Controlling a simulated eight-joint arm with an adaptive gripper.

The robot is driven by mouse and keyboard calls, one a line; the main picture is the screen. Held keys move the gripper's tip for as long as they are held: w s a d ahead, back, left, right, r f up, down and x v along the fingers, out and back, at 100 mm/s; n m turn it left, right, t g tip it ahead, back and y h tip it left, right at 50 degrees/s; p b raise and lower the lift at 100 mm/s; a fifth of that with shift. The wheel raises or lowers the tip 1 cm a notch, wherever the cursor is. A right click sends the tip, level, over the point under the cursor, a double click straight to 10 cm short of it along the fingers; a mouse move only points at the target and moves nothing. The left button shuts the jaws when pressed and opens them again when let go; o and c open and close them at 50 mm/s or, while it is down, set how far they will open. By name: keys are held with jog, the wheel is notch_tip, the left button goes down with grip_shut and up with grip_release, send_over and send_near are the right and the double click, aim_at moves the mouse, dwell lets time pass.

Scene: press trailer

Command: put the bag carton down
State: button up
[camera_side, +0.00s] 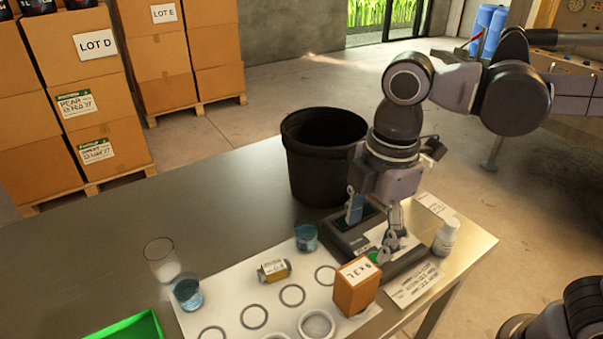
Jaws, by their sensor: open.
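An orange carton (357,287) with a white label on top stands upright near the front edge of the white sheet. My gripper (369,238) points down over a dark scale-like device (350,235), behind the orange carton. Its fingers are apart, and I see nothing held between them. The gripper partly hides the device.
A black bin (318,160) stands behind the device. A white bottle (446,237) is to the right. Beakers with blue liquid (187,294) (306,237), a clear glass (161,260) and a green tray (130,329) are to the left. The table's back left is clear.

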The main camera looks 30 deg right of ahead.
jog(key=d+f+m+t, duration=0.2)
jog(key=d+m, duration=0.3)
jog(key=d, duration=0.1)
jog(key=w+d+f+m+t, duration=0.1)
jog(key=d+f+m+t, duration=0.1)
jog(key=d+m, duration=0.3)
jog(key=w+d+f+m+t, duration=0.1)
jog(key=d+f+m+t, duration=0.1)
jog(key=d+m, duration=0.4)
jog(key=shift+d+m+t, duration=0.3)
